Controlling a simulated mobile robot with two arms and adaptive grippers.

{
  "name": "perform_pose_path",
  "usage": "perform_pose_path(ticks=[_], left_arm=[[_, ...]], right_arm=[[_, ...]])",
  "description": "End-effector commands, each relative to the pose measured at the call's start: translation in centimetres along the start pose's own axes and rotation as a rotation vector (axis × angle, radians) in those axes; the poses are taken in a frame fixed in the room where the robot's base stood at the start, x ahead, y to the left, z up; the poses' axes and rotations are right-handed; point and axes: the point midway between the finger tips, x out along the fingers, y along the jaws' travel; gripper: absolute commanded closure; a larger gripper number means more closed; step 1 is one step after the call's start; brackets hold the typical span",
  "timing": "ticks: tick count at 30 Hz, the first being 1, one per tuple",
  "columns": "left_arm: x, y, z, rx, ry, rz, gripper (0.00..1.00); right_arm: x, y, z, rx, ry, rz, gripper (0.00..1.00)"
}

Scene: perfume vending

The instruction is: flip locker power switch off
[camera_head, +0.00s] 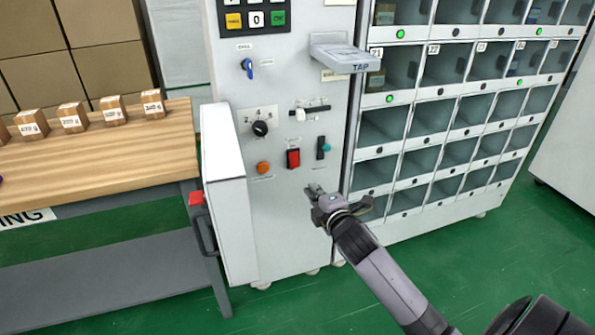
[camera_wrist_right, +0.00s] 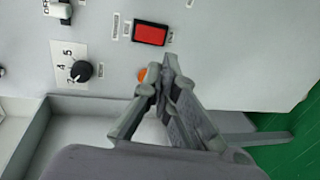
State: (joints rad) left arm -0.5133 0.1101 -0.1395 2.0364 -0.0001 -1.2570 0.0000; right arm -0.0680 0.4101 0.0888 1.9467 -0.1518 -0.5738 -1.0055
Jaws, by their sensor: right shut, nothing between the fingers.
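The grey control panel (camera_head: 283,215) of the locker holds a red rocker switch (camera_head: 293,158) in a black frame. The red switch also shows in the right wrist view (camera_wrist_right: 150,33), just beyond my fingertips. A label beside it is too small to read. My right gripper (camera_head: 314,190) is shut and empty, below and slightly right of the red switch in the head view, apart from it. In the wrist view its fingertips (camera_wrist_right: 168,66) meet and partly cover the orange button (camera_wrist_right: 142,75). My left gripper is not in view.
Near the red switch are a black dial (camera_head: 260,128), a white slider knob (camera_head: 300,115) and a teal-knobbed lever (camera_head: 323,148). A TAP shelf (camera_head: 345,57) juts out above. An open white door (camera_head: 228,190) stands left; locker compartments (camera_head: 378,127) lie right.

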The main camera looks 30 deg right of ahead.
Motion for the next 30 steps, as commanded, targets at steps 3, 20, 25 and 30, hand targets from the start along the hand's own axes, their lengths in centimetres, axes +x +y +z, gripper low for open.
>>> perform_pose_path(ticks=[3,20,25,30], left_arm=[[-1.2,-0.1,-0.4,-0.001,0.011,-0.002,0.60],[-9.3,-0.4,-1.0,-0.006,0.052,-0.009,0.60],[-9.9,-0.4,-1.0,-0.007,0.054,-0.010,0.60],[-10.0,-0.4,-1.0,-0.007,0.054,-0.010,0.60]], right_arm=[[2.1,-0.1,0.0,0.001,0.000,0.002,1.00],[12.0,-0.1,-0.1,0.003,0.001,0.001,1.00],[12.8,-0.1,-0.1,0.000,0.001,-0.001,1.00],[12.9,-0.1,-0.1,0.000,0.001,-0.001,1.00]])
